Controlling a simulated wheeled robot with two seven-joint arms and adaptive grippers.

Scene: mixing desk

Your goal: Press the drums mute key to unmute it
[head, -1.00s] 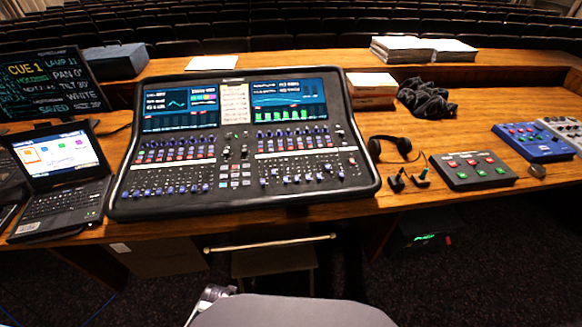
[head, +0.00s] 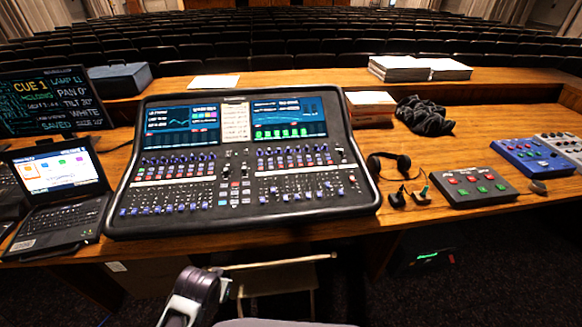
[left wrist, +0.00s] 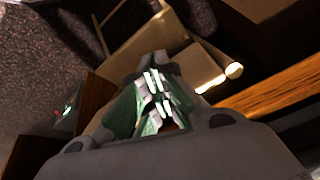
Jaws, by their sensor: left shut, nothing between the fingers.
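A dark box of keys (head: 445,194) lies on the right part of the desk in the head view, with a row of red keys and a row of green keys. The mixing console (head: 240,222) stands mid-desk, with two lit screens and many small keys and faders. The labels are too small to read, so I cannot tell which key is the drums mute. My left gripper (left wrist: 158,95) is shut and empty in the left wrist view, below the desk's front edge and away from the keys. Part of my left arm shows low in the head view. My right gripper is out of view.
An open laptop (head: 60,212) and a cue screen (head: 55,100) stand left. Headphones (head: 390,165), small dark items, a blue pedal (head: 537,160), black cloth (head: 425,116) and books (head: 370,106) lie right. A stool (head: 285,277) stands below the front edge.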

